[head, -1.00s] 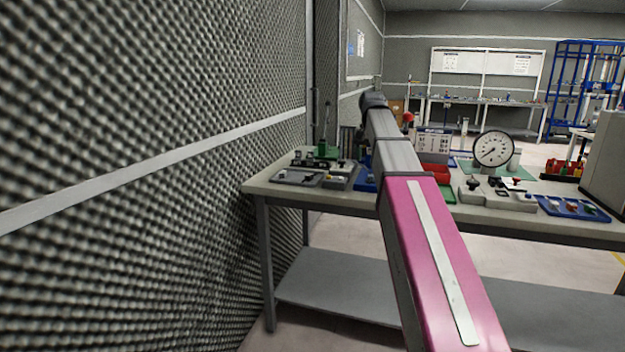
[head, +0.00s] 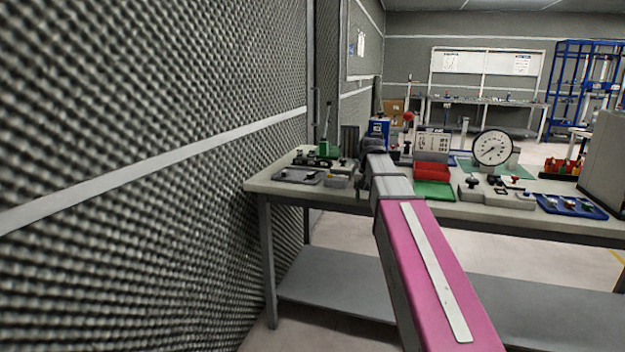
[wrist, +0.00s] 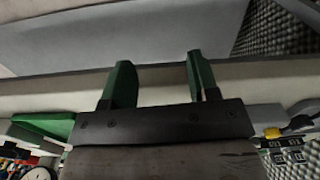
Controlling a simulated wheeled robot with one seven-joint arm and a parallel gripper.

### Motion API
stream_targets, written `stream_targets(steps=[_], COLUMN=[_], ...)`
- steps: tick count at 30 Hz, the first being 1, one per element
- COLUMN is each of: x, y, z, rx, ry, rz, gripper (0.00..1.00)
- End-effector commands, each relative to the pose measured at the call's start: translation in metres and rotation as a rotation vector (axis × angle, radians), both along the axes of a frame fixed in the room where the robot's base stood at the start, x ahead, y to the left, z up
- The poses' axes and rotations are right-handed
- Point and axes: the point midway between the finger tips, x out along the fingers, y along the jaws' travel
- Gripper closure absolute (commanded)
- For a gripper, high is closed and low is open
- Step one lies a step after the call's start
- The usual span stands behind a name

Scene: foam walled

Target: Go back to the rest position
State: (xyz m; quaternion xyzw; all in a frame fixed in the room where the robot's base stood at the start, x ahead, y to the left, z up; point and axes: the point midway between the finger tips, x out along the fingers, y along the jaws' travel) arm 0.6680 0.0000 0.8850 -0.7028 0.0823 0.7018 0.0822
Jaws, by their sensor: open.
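My gripper (wrist: 160,70) shows in the wrist view with its two green fingers spread apart and nothing between them. Beyond the fingers are the pale edge of the workbench and a grey shelf below. In the head view my pink and grey arm reaches forward to the workbench (head: 480,212). The arm's far end is over the bench's left half, and the fingers are hidden there.
A foam wall (head: 150,180) stands close on the left. The bench carries a dial gauge (head: 492,148), a red bin (head: 432,171), a green lever device (head: 327,147) and a blue tray (head: 571,207). A grey box (head: 606,165) stands at the right.

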Motion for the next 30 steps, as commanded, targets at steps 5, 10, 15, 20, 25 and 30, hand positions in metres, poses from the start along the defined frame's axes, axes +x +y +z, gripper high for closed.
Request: stream_targets(steps=[5, 10, 15, 20, 25, 30], x=[-0.027, -0.052, -0.084, -0.117, -0.154, -0.18], y=[0.0, 0.0, 0.0, 0.0, 0.0, 0.0], z=[-0.07, -0.127, -0.182, -0.23, -0.273, -0.3], rx=[0.0, 0.001, 0.001, 0.0, 0.0, 0.0], ry=[0.004, 0.003, 0.003, 0.002, 0.0, -0.002], rz=[0.039, 0.077, 0.117, 0.155, 0.192, 0.221], gripper=[0.45, 0.45, 0.45, 0.45, 0.45, 0.45])
